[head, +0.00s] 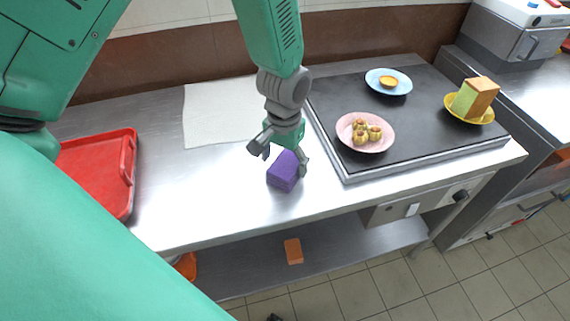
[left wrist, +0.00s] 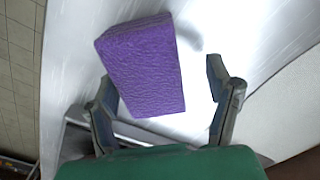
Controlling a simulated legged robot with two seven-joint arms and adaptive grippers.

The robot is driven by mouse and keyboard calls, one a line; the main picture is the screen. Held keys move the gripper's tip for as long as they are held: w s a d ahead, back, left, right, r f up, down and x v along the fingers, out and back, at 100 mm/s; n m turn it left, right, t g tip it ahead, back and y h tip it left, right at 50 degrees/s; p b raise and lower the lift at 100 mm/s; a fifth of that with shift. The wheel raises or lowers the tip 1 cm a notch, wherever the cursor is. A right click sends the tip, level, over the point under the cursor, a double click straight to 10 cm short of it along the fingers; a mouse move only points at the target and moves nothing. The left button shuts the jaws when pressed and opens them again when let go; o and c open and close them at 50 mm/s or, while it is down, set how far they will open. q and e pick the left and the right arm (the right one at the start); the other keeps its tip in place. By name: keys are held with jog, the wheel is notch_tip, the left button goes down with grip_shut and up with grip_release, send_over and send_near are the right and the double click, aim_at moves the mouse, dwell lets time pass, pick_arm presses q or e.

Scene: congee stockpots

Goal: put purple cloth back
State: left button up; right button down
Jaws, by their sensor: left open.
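The purple cloth (head: 284,171), a folded block, lies on the steel counter just below my left gripper. It also shows in the left wrist view (left wrist: 145,66), between and just beyond the open fingers, nearer the left finger. My left gripper (head: 280,158) is open and holds nothing. Its fingers also show in the left wrist view (left wrist: 165,95). I cannot tell whether a finger touches the cloth. My right gripper is not in view.
A white cloth or sheet (head: 215,112) lies behind the gripper. A red tray (head: 128,170) is at left. The dark griddle (head: 330,100) at right bears a pink plate (head: 349,143), a blue plate (head: 374,86) and a yellow plate (head: 452,104) with food. An orange block (head: 293,251) lies on the lower shelf.

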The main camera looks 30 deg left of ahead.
aim_at(287, 162)
pick_arm(q)
jog(key=r, duration=0.6)
jog(key=d+r+p, duration=0.1)
jog(key=r, duration=0.3)
jog(key=shift+d, duration=0.1)
jog(key=shift+r, duration=0.3)
jog(key=shift+a, duration=0.45)
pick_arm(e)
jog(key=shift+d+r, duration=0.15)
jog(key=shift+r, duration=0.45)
pick_arm(q)
jog(key=shift+d+r, duration=0.1)
jog(key=shift+d, duration=0.2)
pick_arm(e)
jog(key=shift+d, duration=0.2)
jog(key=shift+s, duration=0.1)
